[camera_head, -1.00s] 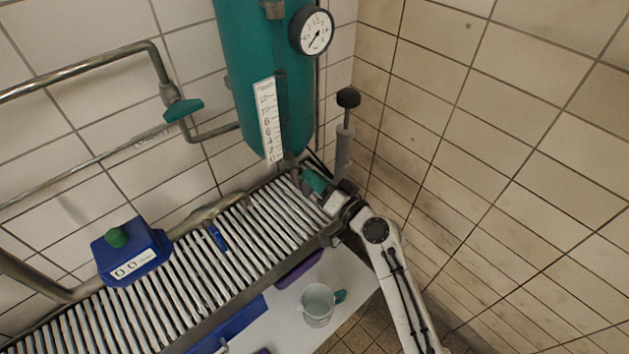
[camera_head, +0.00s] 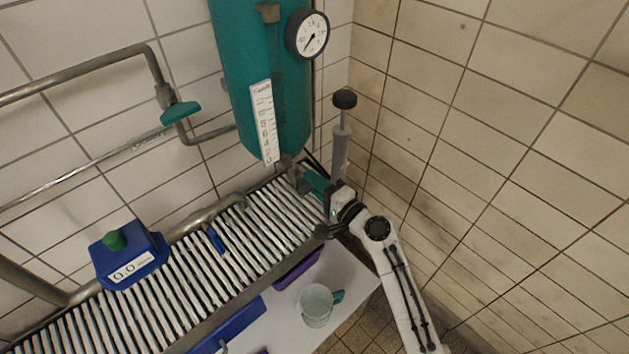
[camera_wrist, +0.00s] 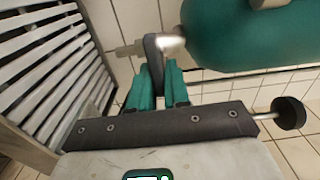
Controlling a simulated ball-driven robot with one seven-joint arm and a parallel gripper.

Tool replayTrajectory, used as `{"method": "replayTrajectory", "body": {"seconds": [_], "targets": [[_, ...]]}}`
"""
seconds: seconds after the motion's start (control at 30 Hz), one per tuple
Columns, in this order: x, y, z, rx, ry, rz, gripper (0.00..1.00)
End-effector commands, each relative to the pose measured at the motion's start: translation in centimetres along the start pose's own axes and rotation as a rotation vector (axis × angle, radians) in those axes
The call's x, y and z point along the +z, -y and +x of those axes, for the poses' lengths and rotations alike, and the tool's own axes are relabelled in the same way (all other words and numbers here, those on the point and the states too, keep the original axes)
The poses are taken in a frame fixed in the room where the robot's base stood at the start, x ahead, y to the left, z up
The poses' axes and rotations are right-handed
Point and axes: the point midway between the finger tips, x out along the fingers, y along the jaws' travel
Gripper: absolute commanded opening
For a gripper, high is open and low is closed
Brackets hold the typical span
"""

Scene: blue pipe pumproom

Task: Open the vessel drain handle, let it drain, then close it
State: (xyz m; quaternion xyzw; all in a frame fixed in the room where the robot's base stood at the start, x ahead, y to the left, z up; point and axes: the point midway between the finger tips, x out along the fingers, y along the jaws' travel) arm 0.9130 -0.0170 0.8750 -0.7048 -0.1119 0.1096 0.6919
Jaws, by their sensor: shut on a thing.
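The teal vessel (camera_head: 262,90) hangs on the tiled wall, with a white level scale (camera_head: 265,125) on its front. Its underside also shows in the wrist view (camera_wrist: 245,35). My gripper (camera_head: 312,182) is just below the vessel's bottom, above the right end of the slatted rack. In the wrist view its two green fingers (camera_wrist: 157,82) are closed around a grey metal drain handle (camera_wrist: 152,52) next to the vessel. The fingers hide the handle's lower part. No liquid flow is visible.
A round gauge (camera_head: 307,34) sits beside the vessel. A grey hand pump (camera_head: 340,145) stands close to my gripper at the right wall. A slatted rack (camera_head: 185,287) runs along the wall, with a blue box (camera_head: 128,262) on it. A clear jug (camera_head: 316,303) stands on the white surface below.

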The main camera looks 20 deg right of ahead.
Motion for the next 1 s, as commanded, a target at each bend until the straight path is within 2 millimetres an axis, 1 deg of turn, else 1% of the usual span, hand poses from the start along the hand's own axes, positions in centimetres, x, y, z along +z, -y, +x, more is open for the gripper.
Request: {"method": "replayTrajectory", "body": {"seconds": [0.23,0.63,0.67,0.7,0.8,0.87,1.0], "targets": [[-0.06,-0.24,-0.07,0.002,-0.001,0.049,0.0],[-0.08,-0.34,-0.1,0.004,-0.002,0.055,0.0],[-0.08,-0.34,-0.1,0.004,-0.002,0.055,0.19],[-0.08,-0.35,-0.1,0.004,-0.002,0.055,0.23],[-0.07,-0.29,-0.08,0.003,-0.002,0.054,0.33],[-0.06,-0.26,-0.06,0.002,-0.002,0.053,0.37],[-0.04,-0.19,-0.04,0.001,-0.001,0.052,0.37]]}}
